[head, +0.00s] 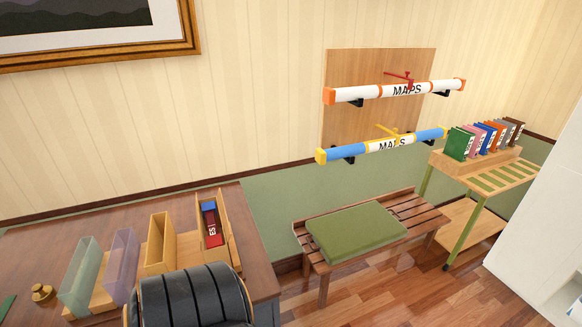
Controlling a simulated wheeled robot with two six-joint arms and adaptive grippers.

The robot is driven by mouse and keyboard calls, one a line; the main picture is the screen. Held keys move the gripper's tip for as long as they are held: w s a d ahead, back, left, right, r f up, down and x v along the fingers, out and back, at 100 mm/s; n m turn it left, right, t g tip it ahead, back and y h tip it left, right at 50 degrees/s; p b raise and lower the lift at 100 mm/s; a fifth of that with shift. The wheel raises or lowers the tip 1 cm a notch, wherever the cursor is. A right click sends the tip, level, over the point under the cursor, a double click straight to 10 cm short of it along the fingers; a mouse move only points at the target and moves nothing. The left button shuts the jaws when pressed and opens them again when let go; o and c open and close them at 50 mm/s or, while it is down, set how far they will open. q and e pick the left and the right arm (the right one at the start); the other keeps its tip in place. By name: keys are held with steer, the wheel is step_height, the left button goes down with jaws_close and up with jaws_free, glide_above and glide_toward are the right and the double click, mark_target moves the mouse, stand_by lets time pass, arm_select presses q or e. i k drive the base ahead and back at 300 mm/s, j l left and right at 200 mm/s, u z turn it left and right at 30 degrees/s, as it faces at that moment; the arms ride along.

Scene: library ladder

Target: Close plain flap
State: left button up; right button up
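I cannot clearly make out a plain flap in the head view. On the brown desk (30,246) stand several upright holders: a translucent green one (80,273), a translucent purple one (122,265), a plain tan wooden one (160,243) and a wooden one (229,243) holding a red and blue item (210,222). I cannot tell whether any of them has a flap. Neither of my grippers is in view.
A black ribbed, curved object (195,298) blocks part of the desk front. A slatted bench (408,208) with a green cushion (355,231), a book cart (459,232) and two wall-mounted map tubes (360,94) (350,153) stand right. Some floor (390,290) is clear.

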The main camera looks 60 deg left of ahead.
mark_target(198, 216)
steer(key=i+l+u, duration=0.15)
steer(key=i, duration=0.4)
steer(key=i+l+u, duration=0.15)
steer(key=i, duration=0.35)
steer(key=i+u, duration=0.15)
steer(key=u, duration=0.35)
steer(key=i+u, duration=0.1)
steer(key=u, duration=0.35)
steer(key=i+l+u, duration=0.15)
steer(key=u, duration=0.35)
steer(key=i+l+u, duration=0.1)
steer(key=u, duration=0.35)
steer(key=l+u, duration=0.2)
steer(key=u, duration=0.3)
steer(key=i+l, duration=0.05)
